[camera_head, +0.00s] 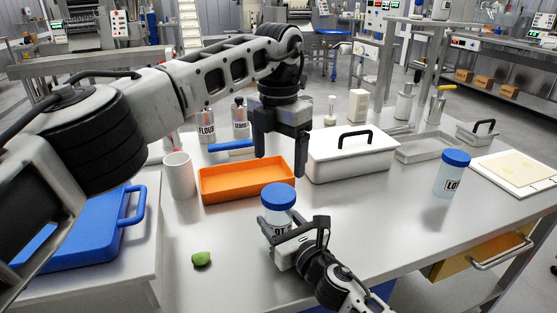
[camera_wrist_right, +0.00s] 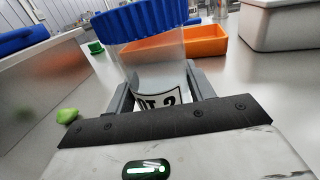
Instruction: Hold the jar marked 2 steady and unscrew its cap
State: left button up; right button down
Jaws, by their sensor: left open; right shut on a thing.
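The jar marked 2 (camera_head: 271,213) is clear with a blue ribbed cap (camera_head: 278,196) on top, near the table's front. In the right wrist view its label (camera_wrist_right: 158,101) shows part of a word and a 2. My right gripper (camera_head: 289,231) is shut on the jar's body, below the cap; its fingers flank the jar in the right wrist view (camera_wrist_right: 160,92). The jar's base is hidden. My left gripper (camera_head: 280,164) is open and empty, fingers pointing down, above and behind the cap, apart from it.
An orange tray (camera_head: 225,195) lies behind the jar, with a white lidded box (camera_head: 350,164) to its right. A second blue-capped jar (camera_head: 453,174) stands farther right. A white cup (camera_head: 180,176) and a green lump (camera_head: 201,259) are at left. The front right table is clear.

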aim_at(279, 193)
pick_arm(q)
jog(key=m, duration=0.7)
jog(key=shift+m, duration=0.4)
jog(key=m, duration=2)
jog(key=shift+f+m, duration=0.4)
jog(key=shift+f, duration=3.6)
